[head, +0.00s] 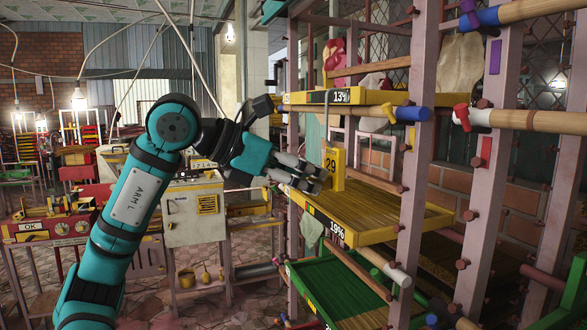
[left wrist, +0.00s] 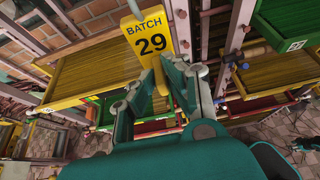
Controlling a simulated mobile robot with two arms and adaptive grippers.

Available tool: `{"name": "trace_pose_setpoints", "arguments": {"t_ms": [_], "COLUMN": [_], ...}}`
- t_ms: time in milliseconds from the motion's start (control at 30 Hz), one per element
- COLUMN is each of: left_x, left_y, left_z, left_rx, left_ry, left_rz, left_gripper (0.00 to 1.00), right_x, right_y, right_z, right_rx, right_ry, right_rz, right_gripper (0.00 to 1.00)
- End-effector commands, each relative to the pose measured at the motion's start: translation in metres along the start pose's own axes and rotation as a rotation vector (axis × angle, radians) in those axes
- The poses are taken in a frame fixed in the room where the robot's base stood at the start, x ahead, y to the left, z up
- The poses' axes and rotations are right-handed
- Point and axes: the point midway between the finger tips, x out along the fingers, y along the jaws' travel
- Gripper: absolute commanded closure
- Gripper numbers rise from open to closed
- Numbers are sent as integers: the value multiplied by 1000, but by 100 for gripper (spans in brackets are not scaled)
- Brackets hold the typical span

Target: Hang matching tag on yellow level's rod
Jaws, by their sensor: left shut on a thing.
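A yellow tag (head: 334,170) marked 29 stands upright in my left gripper (head: 316,183). In the left wrist view the tag (left wrist: 152,38) reads "BATCH 29", and the fingertips are closed on its lower part. My left gripper is at the left edge of the rack, over the outer end of a yellow tray (head: 400,222) labelled 19%. Another yellow tray (head: 310,98), labelled 13%, is above it. A white-ended rod (head: 397,274) is below the lower tray.
A mauve rack post (head: 418,165) with brown pegs stands right of the trays. A green tray (head: 325,285) is lower down. Wooden rods with red-white (head: 480,117) and blue (head: 485,16) ends stick out at right. A pale cabinet (head: 196,215) stands behind my arm.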

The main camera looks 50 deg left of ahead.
Motion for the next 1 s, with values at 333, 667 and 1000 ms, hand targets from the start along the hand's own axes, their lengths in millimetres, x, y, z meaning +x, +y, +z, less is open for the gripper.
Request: {"name": "trace_pose_setpoints", "arguments": {"t_ms": [333,667,1000], "left_x": [25,48,73], "left_y": [0,-1,-1], "left_z": [15,26,38], "left_rx": [0,-1,-1], "left_ry": [0,0,0], "left_rz": [-2,-3,-2], "left_gripper": [100,100,100], "right_x": [-22,-39,-58], "right_y": [1,6,8], "right_z": [-3,-4,-5], "right_rx": [-1,-2,-1], "right_ry": [2,1,0], "right_rz": [1,7,8], "right_gripper": [60,60,60]}}
